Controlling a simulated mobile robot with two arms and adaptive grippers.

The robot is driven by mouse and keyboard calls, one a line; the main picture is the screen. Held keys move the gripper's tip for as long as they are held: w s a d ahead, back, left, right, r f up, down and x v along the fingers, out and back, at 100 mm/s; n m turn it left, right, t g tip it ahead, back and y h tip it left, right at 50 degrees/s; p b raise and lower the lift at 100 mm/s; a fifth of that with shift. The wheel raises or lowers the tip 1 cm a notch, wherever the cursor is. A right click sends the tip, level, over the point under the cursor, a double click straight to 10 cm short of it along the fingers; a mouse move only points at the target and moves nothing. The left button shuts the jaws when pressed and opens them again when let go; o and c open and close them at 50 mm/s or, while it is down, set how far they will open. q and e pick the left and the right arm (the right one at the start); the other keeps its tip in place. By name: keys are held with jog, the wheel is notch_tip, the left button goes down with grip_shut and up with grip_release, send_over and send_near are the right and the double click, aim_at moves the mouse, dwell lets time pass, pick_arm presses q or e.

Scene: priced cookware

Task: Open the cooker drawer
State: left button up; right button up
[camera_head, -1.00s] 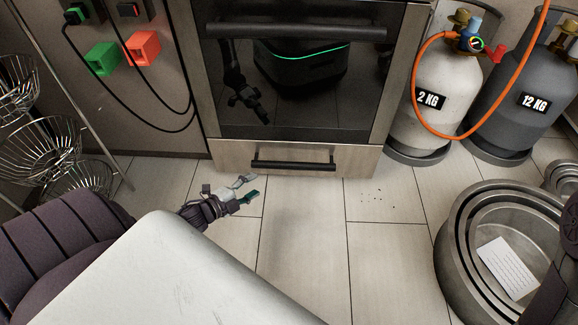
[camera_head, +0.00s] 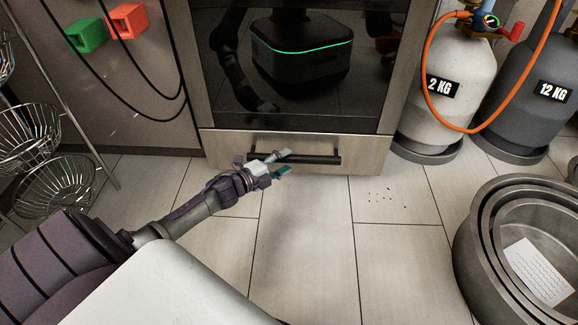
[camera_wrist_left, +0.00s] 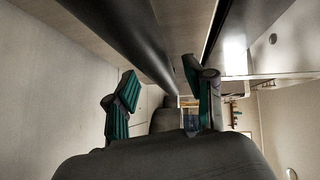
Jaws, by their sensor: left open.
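The cooker drawer (camera_head: 225,150) is a pale metal panel low on the cooker, below the dark glass door. It looks shut, flush with the front. Its black bar handle (camera_head: 325,159) runs across the middle and also crosses the left wrist view as a thick dark bar (camera_wrist_left: 128,38). My left gripper (camera_head: 284,163) is open at the left half of the handle, its fingers partly covering it. In the left wrist view the green-padded fingers (camera_wrist_left: 160,97) are apart, with the bar running toward the space between them. Contact cannot be told. My right gripper is not in view.
The glass oven door (camera_head: 300,85) above mirrors my body. Gas cylinders (camera_head: 452,90) with an orange hose stand right of the cooker. Nested metal pots (camera_head: 490,260) sit at lower right, wire baskets (camera_head: 35,140) at left. The floor (camera_head: 310,250) before the drawer is mostly clear.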

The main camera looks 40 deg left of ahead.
pick_arm(q)
jog(key=shift+b+x, duration=0.35)
jog(key=shift+x, duration=0.85)
grip_shut()
